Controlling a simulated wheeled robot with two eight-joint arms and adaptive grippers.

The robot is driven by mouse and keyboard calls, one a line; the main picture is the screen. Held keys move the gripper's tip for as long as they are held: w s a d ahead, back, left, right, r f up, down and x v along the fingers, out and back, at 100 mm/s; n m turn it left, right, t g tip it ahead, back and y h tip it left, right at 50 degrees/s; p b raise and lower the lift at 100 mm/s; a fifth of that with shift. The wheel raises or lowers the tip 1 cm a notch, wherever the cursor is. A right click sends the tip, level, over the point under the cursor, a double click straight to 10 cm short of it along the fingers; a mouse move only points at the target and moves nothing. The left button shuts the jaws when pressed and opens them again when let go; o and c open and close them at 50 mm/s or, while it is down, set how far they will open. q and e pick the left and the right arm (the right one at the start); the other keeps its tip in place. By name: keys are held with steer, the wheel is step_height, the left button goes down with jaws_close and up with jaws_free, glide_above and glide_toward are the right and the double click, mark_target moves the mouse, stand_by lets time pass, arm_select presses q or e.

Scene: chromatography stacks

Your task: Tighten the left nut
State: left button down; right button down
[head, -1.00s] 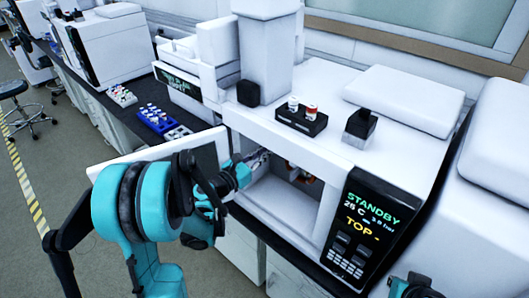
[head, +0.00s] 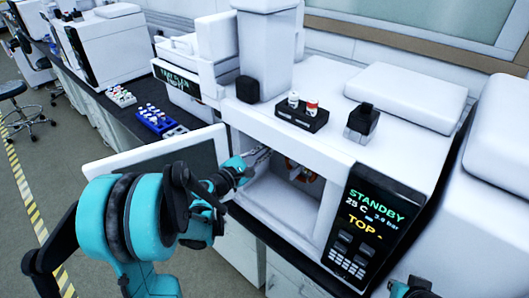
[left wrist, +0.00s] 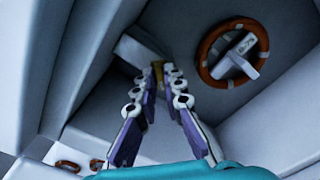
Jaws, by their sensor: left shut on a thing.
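My left gripper (left wrist: 158,88) reaches through the open front of the white oven (head: 285,208). In the left wrist view its fingers close in at the tips on a small brass-coloured piece, the left nut (left wrist: 158,70). The nut sits below a pale block in the oven; most of it is hidden between the fingertips. The left gripper also shows in the head view (head: 262,156), where the nut cannot be made out. Only a bit of my right arm shows at the bottom edge of the head view.
The open door (head: 160,160) stands left. A display panel (head: 362,225) is right of the opening. A black vial holder (head: 302,113) sits on top.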

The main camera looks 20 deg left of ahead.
arm_select(q)
steer(key=m, duration=0.4)
steer(key=shift+f+m+b, duration=0.1)
steer(key=shift+m+b, duration=0.2)
steer(key=shift+b, duration=0.1)
steer(key=m, duration=0.4)
steer(key=shift+d+m+b, duration=0.1)
steer(key=shift+m+b, duration=0.3)
steer(key=c, duration=1.6)
jaws_free()
steer(key=shift+s, duration=0.1)
steer(key=v, duration=1.2)
